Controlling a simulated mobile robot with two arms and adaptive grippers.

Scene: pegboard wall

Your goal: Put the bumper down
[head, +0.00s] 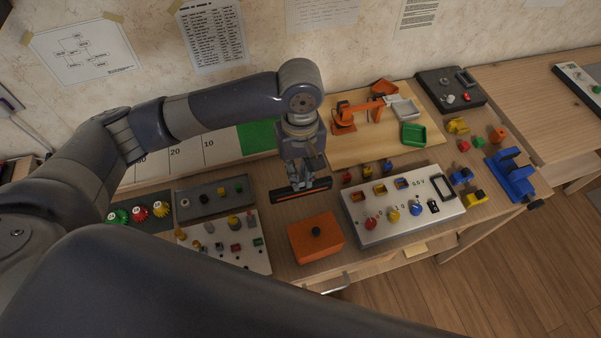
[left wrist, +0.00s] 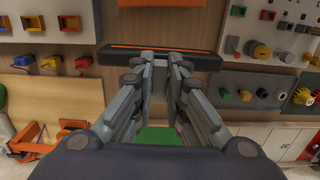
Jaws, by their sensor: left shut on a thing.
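The bumper (head: 291,195) is a long dark bar with an orange stripe along it. My left gripper (head: 309,183) points down and is shut on it near its middle. The bumper is at or just above the wooden bench, between the grey panels and the white control box; I cannot tell whether it touches the bench. In the left wrist view the bumper (left wrist: 120,55) lies crosswise at the fingertips (left wrist: 165,60), and the fingers hide part of its middle. My right gripper is out of view.
An orange box with a black knob (head: 316,238) stands in front of the bumper. A green square (head: 257,138) lies behind. Bare wood shows around the bumper.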

